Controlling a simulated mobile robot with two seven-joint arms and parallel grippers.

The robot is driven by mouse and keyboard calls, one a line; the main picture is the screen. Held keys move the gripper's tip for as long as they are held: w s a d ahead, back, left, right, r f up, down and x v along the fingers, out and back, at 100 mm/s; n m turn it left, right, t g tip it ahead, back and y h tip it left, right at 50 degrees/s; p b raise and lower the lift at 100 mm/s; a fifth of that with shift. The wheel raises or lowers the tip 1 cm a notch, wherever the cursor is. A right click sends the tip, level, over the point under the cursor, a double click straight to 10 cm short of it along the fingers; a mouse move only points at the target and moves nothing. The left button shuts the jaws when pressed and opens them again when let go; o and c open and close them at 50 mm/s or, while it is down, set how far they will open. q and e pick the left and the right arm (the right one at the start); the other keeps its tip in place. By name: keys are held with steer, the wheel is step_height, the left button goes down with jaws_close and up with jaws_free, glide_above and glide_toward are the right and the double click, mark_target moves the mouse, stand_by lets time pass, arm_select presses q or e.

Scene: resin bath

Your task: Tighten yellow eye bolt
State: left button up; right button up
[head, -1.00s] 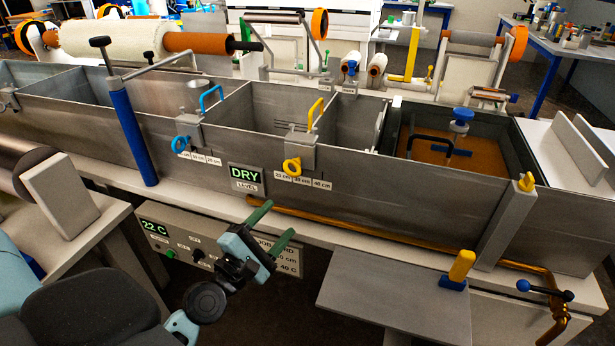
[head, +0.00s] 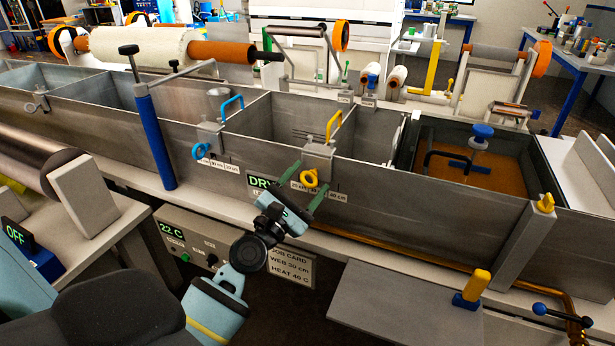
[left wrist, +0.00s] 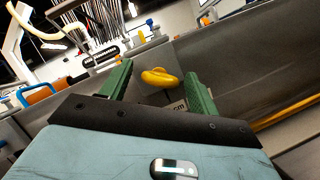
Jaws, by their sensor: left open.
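The yellow eye bolt (head: 311,178) sticks out from a grey clamp block (head: 317,156) on the front wall of the metal bath. In the left wrist view the eye bolt (left wrist: 160,77) shows as a yellow ring between the green fingertips. My left gripper (head: 310,175) is open, with its two green fingers pointing at the bolt and one fingertip to either side of it. I cannot tell whether either finger touches the ring. The right gripper is not in view.
A blue eye bolt (head: 201,151) sits on a similar clamp to the left. My left gripper partly covers the DRY display (head: 261,184) and level labels. A copper pipe (head: 400,257) runs along the bath's foot. A grey shelf (head: 405,305) with a yellow-handled part (head: 473,287) lies front right.

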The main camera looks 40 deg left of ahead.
arm_select(q)
steer(key=shift+w+r, duration=0.15)
steer(key=shift+w, duration=0.35)
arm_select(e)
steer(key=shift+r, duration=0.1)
arm_select(q)
steer(key=c, duration=1)
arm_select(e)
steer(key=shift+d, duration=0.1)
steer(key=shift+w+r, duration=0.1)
